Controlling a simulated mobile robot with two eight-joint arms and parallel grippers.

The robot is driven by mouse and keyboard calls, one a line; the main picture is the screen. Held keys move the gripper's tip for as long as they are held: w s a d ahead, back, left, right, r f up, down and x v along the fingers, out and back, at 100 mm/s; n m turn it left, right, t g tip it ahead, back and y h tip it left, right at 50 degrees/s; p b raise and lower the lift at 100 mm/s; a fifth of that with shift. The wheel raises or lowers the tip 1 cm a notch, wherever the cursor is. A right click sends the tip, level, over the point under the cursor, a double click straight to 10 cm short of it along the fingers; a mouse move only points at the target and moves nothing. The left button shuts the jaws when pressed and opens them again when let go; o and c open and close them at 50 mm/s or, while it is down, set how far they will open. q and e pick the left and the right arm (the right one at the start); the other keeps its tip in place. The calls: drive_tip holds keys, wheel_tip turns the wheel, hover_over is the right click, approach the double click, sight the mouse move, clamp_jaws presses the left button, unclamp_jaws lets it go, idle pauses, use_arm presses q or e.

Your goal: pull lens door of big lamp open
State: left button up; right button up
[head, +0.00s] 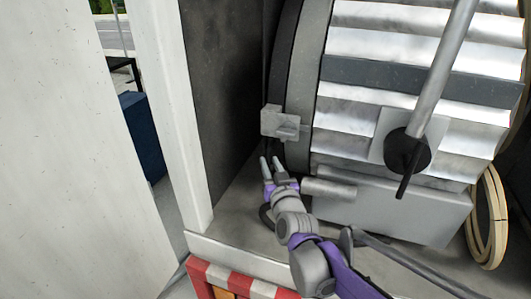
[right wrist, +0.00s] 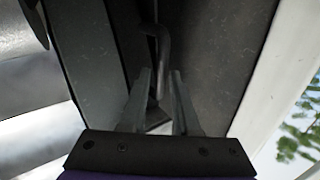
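The big lamp (head: 415,100) is a large silver ribbed drum on the truck bed. Its lens door seems to be the grey and dark rim (head: 306,80) on the drum's left end; it looks closed against the drum. A light metal latch block (head: 280,122) sits on the rim. My right gripper (head: 271,164) is just below this block, fingers pointing up. In the right wrist view its two fingers (right wrist: 160,72) are apart, and a dark bent rod (right wrist: 163,45) shows ahead of and between them. Contact with the rod cannot be told. My left gripper is out of view.
A dark panel (head: 222,75) and white post (head: 172,100) stand left of the lamp, leaving a narrow gap. A grey box (head: 400,212) sits below the drum. A coiled cable (head: 488,225) hangs at right. A red-white striped edge (head: 240,284) borders the bed.

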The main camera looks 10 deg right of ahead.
drive_tip(key=w, duration=0.5)
clamp_jaws()
idle(1.4)
